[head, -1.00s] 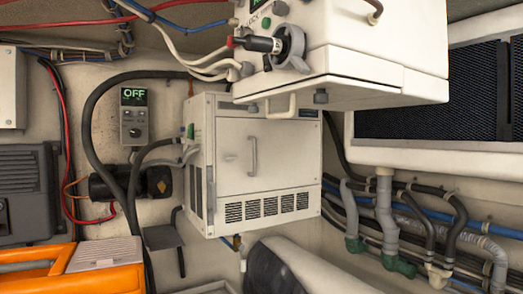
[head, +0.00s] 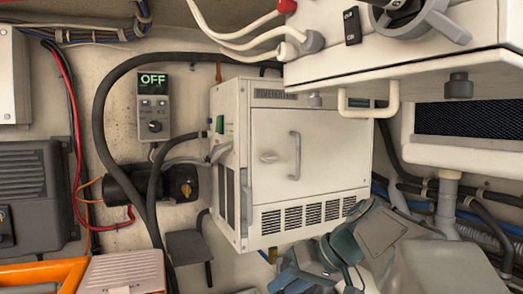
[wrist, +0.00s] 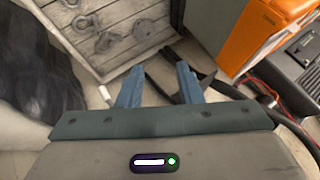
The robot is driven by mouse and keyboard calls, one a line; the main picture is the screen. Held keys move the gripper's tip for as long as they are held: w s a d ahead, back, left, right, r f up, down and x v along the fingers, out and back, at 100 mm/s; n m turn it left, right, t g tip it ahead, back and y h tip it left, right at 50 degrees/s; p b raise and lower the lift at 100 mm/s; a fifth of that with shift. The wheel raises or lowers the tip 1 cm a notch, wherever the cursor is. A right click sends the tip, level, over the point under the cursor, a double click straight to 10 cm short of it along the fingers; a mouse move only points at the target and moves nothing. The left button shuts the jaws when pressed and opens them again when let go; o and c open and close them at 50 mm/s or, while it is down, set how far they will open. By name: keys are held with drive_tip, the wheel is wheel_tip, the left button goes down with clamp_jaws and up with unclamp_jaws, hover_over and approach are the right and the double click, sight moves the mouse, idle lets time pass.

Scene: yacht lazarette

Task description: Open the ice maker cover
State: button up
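A white box-shaped unit (head: 295,165), which looks like the ice maker, is mounted on the wall in the middle of the head view. Its front cover (head: 325,150) looks shut. Vent slots run along the bottom. My gripper (wrist: 158,88) is open and empty in the wrist view, its two blue fingers apart. In the head view, my gripper and wrist are low, below and in front of the unit, partly cut off by the lower edge.
A larger white unit (head: 430,60) with a U-shaped handle overhangs at upper right. A control panel (head: 153,105) reading OFF, black hoses and a valve stand left. Pipes run at right. The wrist view shows a grey slatted panel (wrist: 105,35) and an orange case (wrist: 250,35).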

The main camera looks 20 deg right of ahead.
sight(308, 148)
drive_tip(key=w+d+r+n+t+y+p, duration=0.1)
drive_tip(key=d+r+n+t+y, duration=0.25)
drive_tip(key=d+r, duration=0.75)
drive_tip(key=w+d+r+n+t+y+p, duration=0.15)
drive_tip(key=d+r+n+t, duration=0.3)
drive_tip(key=d+r, duration=0.65)
drive_tip(key=shift+g+y, duration=0.3)
drive_tip(key=shift+y, duration=0.1)
drive_tip(key=shift+s+a+r+p+x, duration=0.25)
drive_tip(key=shift+r+p+x, duration=0.3)
drive_tip(key=shift+x, duration=2.15)
drive_tip(key=shift+s+a+r+p+x, duration=0.25)
drive_tip(key=shift+r+p+x, duration=0.3)
drive_tip(key=shift+x, duration=2.2)
drive_tip(key=shift+s+a+r+p+x, duration=0.25)
drive_tip(key=shift+r+p+x, duration=0.35)
drive_tip(key=shift+x, duration=2.1)
drive_tip(key=shift+f, duration=0.15)
clamp_jaws()
